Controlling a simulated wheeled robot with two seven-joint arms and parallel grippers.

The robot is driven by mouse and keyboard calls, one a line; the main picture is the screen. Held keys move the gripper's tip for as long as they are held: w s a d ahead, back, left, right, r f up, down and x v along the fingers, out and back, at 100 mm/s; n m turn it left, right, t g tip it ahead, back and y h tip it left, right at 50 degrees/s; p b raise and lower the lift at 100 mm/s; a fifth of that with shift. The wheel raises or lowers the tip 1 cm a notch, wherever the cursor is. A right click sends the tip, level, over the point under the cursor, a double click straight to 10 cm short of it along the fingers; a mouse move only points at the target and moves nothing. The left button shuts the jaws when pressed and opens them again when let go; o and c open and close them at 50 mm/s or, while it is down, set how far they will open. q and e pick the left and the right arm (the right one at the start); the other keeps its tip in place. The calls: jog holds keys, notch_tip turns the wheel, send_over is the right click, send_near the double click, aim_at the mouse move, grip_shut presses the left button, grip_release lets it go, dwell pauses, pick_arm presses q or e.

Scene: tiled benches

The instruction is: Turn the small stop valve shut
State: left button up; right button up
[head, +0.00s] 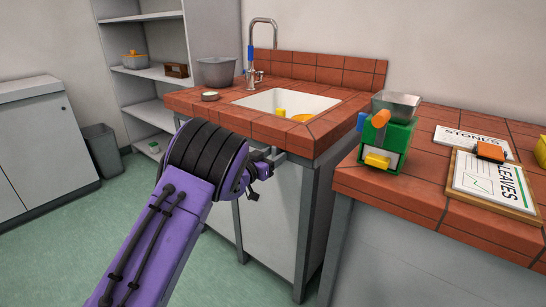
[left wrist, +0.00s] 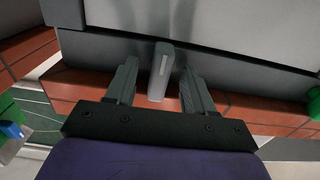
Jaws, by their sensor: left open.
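My left gripper (head: 268,164) is at the front edge of the sink bench, mostly behind my purple arm in the head view. In the left wrist view its two fingers (left wrist: 157,88) are apart. A short grey bar (left wrist: 160,72) stands between them, in front of a grey panel, with a visible gap on each side. I cannot tell whether this bar is the stop valve's lever or a cabinet handle. No stop valve shows clearly in the head view; the front below the bench edge is partly hidden by my arm. My right gripper is not in view.
The red-tiled sink bench (head: 238,121) holds a white sink (head: 265,100), a tap (head: 251,72) and a grey bowl (head: 216,72). On the right bench (head: 420,175) stand a green device (head: 396,141) and a LEAVES clipboard (head: 492,184). The green floor (head: 60,225) at left is clear.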

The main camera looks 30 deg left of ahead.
pick_arm(q)
jog(key=shift+w, duration=0.2)
grip_shut()
